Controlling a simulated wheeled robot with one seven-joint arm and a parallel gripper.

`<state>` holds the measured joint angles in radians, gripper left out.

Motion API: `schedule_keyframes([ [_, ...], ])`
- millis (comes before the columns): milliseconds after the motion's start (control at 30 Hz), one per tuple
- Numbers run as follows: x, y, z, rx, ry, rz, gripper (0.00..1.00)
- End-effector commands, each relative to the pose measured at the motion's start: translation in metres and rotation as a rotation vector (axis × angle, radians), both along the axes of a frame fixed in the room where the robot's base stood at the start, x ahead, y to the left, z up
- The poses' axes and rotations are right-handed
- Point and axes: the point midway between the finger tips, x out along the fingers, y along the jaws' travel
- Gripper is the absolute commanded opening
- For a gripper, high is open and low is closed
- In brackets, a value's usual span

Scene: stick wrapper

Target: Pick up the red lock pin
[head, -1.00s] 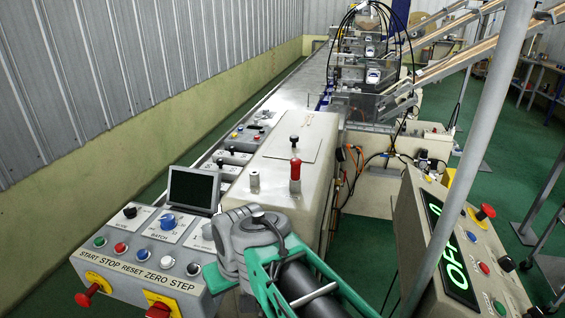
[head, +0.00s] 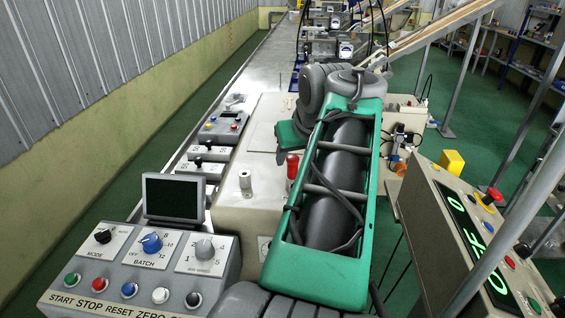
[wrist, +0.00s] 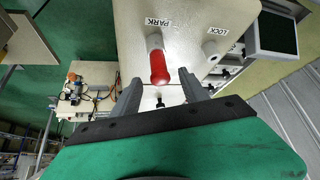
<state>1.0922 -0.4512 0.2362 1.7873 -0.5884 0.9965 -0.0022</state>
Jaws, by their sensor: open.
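The red lock pin (wrist: 159,66) stands in the grey socket (wrist: 155,42) marked PARK on the machine's pale top. In the head view the red pin (head: 292,167) shows just left of my green arm, which hides part of its surroundings. The empty-looking grey socket marked LOCK (wrist: 212,49) is to its right in the wrist view; it also shows in the head view (head: 245,181). My gripper (wrist: 162,90) is open and empty. In the wrist view its two dark fingers lie either side of the pin's red end, which appears apart from them. The fingers are not clear in the head view.
A control panel (head: 133,262) with knobs and buttons and a small dark screen (head: 173,198) stand at the left. A second panel with a green display (head: 480,245) is at the right. A slanted grey post (head: 500,235) crosses there.

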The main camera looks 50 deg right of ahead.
Motion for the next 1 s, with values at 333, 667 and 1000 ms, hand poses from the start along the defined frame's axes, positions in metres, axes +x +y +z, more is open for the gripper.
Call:
schedule_keyframes([
  [333, 0.022, -0.011, -0.051, 0.006, 0.005, -0.004, 0.52],
  [667, 0.031, -0.015, -0.064, 0.002, 0.001, -0.003, 0.52],
  [1000, 0.031, -0.014, -0.063, 0.001, 0.002, -0.001, 0.25],
])
